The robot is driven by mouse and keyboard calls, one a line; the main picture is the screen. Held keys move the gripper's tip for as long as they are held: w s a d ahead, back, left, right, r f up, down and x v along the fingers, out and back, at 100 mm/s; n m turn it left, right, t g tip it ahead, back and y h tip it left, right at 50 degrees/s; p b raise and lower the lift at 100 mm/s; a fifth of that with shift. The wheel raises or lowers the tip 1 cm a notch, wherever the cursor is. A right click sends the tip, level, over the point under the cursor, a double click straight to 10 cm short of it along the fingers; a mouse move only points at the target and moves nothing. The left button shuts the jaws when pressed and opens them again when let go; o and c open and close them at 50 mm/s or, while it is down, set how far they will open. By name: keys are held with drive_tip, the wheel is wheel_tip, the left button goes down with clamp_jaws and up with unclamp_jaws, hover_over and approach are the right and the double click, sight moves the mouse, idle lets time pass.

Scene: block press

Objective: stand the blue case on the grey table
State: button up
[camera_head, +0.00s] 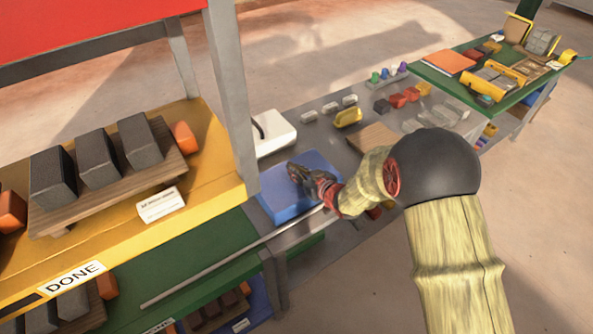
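The blue case (280,203) lies flat on the grey table (318,130), close to a grey upright post. No handle of it shows clearly. My gripper (296,170) reaches in from the right and is over the case's upper part, at or just above its surface. The fingers are dark and small in the picture. I cannot tell whether they touch the case or how far apart they are. My gripper and wrist hide part of the case.
A white case with a dark handle (273,132) is behind the blue case. A yellow piece (348,117), small grey pieces and a brown board (374,137) are further right. The yellow shelf (215,170) with dark blocks and the grey post (232,100) stand at left.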

drive_tip(key=shift+o, duration=1.4)
drive_tip(key=shift+r, duration=0.25)
drive_tip(key=p+v, duration=0.3)
drive_tip(key=v, duration=0.9)
drive_tip(key=w+d+r+m+h, duration=0.1)
drive_tip(key=d+r+m+h, duration=0.1)
drive_tip(key=d+r+h, duration=0.4)
drive_tip(key=s+d+r+m+g+h, duration=0.1)
drive_tip(key=s+d+r+m+h, duration=0.1)
drive_tip(key=s+d+r, duration=0.75)
drive_tip(key=s+a+r+m+g, duration=0.1)
drive_tip(key=s+r+g, duration=0.1)
drive_tip(key=s, duration=0.8)
drive_tip(key=s+a+r+m+g, duration=0.1)
drive_tip(key=s+r, duration=0.3)
drive_tip(key=s, duration=0.6)
drive_tip(key=shift+s+r+m+g+y, duration=0.2)
drive_tip(key=shift+r+m+g+y, duration=0.15)
drive_tip(key=shift+g, duration=0.45)
